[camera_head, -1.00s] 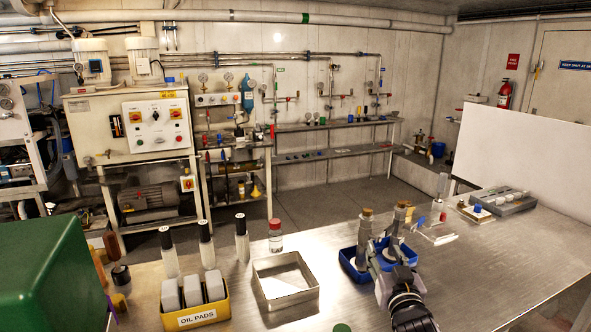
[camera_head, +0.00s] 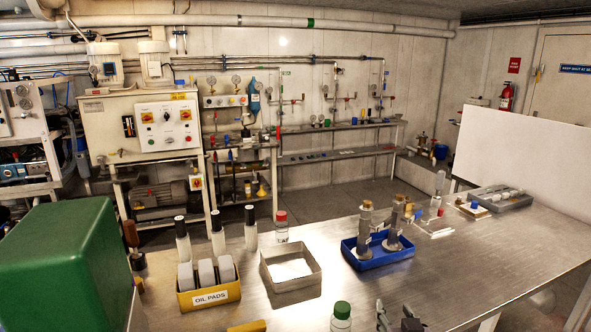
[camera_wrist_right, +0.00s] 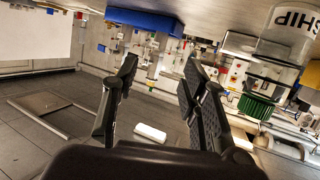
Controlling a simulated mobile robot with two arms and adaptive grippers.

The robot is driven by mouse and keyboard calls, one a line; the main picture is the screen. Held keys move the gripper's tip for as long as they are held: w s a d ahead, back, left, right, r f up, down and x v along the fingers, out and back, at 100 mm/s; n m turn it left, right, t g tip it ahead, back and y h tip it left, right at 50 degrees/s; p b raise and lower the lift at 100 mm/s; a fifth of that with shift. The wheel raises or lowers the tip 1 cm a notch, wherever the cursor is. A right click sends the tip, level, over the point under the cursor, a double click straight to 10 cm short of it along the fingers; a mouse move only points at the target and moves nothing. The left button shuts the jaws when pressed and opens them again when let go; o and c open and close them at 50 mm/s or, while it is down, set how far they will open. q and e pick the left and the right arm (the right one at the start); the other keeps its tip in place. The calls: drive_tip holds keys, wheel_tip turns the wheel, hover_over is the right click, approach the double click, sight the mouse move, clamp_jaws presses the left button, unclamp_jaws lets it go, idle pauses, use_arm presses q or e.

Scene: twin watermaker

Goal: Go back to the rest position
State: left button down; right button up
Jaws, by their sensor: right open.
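My right gripper (camera_head: 396,317) shows at the bottom edge of the head view, in front of the table's near side. In the right wrist view its two fingers (camera_wrist_right: 158,90) are spread apart with nothing between them. The blue tray (camera_head: 376,258) stands on the table beyond it, holding grey cylinders with cork-coloured tops (camera_head: 366,222). The tray also shows at the top of the tilted wrist view (camera_wrist_right: 145,22). My left gripper is in neither view.
A green-capped bottle (camera_head: 341,317) stands close left of my right gripper. A metal square tray (camera_head: 290,290), a yellow oil pads box (camera_head: 210,297), several black-capped bottles and a green box (camera_head: 65,265) are further left. The steel table (camera_head: 480,265) is clear at right.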

drive_tip(key=s+f+g, duration=0.5)
drive_tip(key=s+f, duration=0.6)
drive_tip(key=s, duration=0.2)
drive_tip(key=s+a+f+n+g+y, duration=0.1)
drive_tip(key=s+f+g, duration=0.2)
drive_tip(key=s, duration=0.7)
drive_tip(key=s+f+n+g, duration=0.1)
drive_tip(key=s+f+g, duration=0.15)
drive_tip(key=s, duration=0.85)
wheel_tip(320, 180, down, 26)
drive_tip(key=g, duration=0.2)
drive_tip(key=s+d+f+g, duration=0.1)
drive_tip(key=s+d+f, duration=0.1)
drive_tip(key=s+f, duration=1.3)
drive_tip(key=shift+s+d+f+n, duration=0.35)
drive_tip(key=shift+s+f+n, duration=0.05)
drive_tip(key=shift+s, duration=0.3)
